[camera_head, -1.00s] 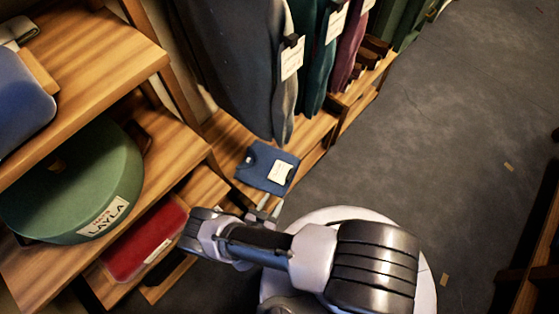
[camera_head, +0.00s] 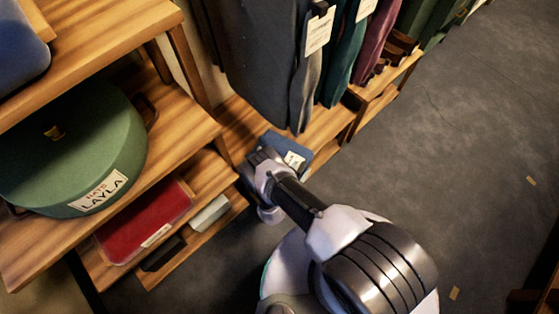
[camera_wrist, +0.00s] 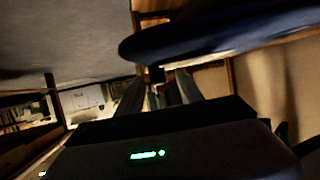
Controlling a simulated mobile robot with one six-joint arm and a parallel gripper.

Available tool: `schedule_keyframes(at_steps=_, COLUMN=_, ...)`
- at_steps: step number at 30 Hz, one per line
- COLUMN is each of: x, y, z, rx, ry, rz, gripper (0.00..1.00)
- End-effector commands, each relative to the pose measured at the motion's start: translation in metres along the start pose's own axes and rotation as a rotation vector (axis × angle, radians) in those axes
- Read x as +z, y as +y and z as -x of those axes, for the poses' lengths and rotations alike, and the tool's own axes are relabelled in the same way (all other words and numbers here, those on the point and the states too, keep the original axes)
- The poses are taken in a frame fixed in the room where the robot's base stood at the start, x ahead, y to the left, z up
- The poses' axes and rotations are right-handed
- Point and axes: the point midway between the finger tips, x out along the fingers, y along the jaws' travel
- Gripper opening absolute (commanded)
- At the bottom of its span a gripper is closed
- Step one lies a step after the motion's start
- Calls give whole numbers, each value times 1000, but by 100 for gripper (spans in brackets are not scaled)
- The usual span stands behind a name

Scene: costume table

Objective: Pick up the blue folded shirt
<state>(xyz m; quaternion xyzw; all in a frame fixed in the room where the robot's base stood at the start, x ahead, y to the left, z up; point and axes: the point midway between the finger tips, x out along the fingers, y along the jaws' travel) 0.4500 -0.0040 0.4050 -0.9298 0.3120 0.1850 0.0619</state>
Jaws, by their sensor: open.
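The blue folded shirt (camera_head: 301,151) lies on the low wooden shelf under the hanging garments, with a white label on its front part. My wrist covers its left and near part in the head view. My gripper's fingers are hidden there behind the wrist. In the wrist view my gripper (camera_wrist: 158,92) is open, its two fingers apart and with nothing seen held between them. A broad dark blue shape, probably the shirt (camera_wrist: 225,32), fills the upper right of that view, close to the camera and above the fingers. I cannot tell whether they touch.
Dark, teal and maroon garments (camera_head: 345,60) hang over the shelf. A green round hat box (camera_head: 75,150) labelled LAYLA and a red box (camera_head: 145,220) sit on shelves at left. Open grey floor (camera_head: 450,140) lies to the right.

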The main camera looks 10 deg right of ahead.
Motion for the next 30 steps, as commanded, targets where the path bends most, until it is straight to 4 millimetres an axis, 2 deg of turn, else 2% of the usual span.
schedule_keyframes(at_steps=3, x=-1, y=0, z=1, rx=-1, ry=0, rz=0, gripper=44)
schedule_keyframes(at_steps=4, x=-1, y=0, z=1, rx=-1, ry=0, rz=0, gripper=40)
schedule_keyframes(at_steps=10, x=-1, y=-1, z=1, rx=-1, ry=0, rz=0, gripper=0)
schedule_keyframes(at_steps=30, x=-1, y=-1, z=1, rx=-1, ry=0, rz=0, gripper=0)
